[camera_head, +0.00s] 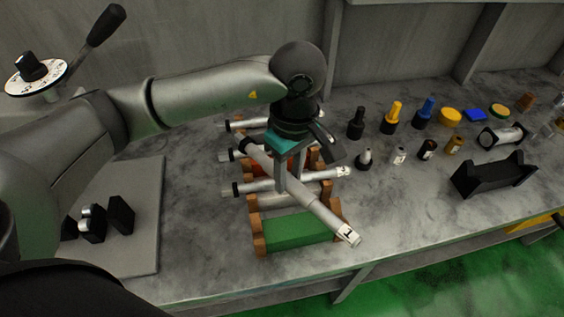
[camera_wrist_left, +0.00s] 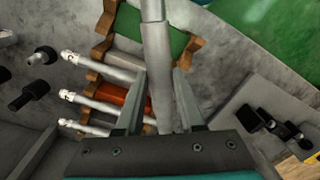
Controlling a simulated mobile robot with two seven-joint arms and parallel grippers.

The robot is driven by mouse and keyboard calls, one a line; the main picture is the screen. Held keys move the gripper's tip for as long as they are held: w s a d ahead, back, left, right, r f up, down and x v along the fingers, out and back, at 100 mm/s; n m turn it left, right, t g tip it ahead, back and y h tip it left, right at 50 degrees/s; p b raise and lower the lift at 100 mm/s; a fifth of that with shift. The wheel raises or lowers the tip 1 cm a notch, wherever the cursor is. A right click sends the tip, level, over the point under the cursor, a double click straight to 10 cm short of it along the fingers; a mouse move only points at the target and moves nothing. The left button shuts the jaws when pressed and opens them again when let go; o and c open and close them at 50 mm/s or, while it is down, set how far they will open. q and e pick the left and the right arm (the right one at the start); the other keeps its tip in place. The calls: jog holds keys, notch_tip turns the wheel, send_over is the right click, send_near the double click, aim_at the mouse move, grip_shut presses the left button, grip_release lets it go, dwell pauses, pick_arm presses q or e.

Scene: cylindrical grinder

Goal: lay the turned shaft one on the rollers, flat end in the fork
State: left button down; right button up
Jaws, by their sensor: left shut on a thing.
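My left gripper (camera_head: 290,178) is shut on a grey turned shaft (camera_head: 325,214) and holds it slantwise over the rack. The shaft's near end bears a white label with a dark mark that looks like a 1. Its far end is dark and partly behind the gripper. In the left wrist view the shaft (camera_wrist_left: 156,45) runs between the two fingers (camera_wrist_left: 160,100). Dark blocks and small bright cylinders, perhaps the fork and rollers (camera_head: 92,223), stand on a grey plate (camera_head: 145,245) at the left, partly behind my arm. My right gripper is not in view.
A wooden notched rack (camera_head: 257,243) with coloured panels carries several other shafts (camera_head: 265,186). Several coloured plugs and discs (camera_head: 395,115) stand behind it at the right, near a black cradle (camera_head: 492,175). Bench space between rack and plate is clear.

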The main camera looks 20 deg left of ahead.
aim_at(301, 184)
pick_arm(q)
jog(key=n, duration=0.2)
jog(key=d+f+n+p, duration=0.1)
jog(key=n, duration=0.2)
jog(key=shift+d+f+n+p, duration=0.2)
jog(key=shift+d+n+p, duration=0.1)
jog(key=shift+n, duration=0.1)
jog(key=n, duration=0.2)
jog(key=f+n+p, duration=0.1)
jog(key=n, duration=0.1)
jog(key=d+f+n, duration=0.1)
jog(key=n, duration=0.1)
jog(key=shift+s+d+h, duration=0.1)
jog(key=shift+s+h, duration=0.2)
jog(key=shift+h, duration=0.1)
jog(key=shift+f+b, duration=3.85)
jog(key=shift+f, duration=0.5)
jog(key=shift+c, duration=2.2)
grip_release()
jog(key=shift+s+f, duration=0.15)
jog(key=shift+f, duration=0.05)
jog(key=r, duration=0.5)
jog(key=w+r+p, duration=0.1)
jog(key=r, duration=0.4)
jog(key=a+r, duration=0.1)
jog(key=r, duration=0.4)
jog(key=shift+w+r+p, duration=0.15)
jog(key=shift+r+p, duration=0.1)
jog(key=shift+p, duration=0.05)
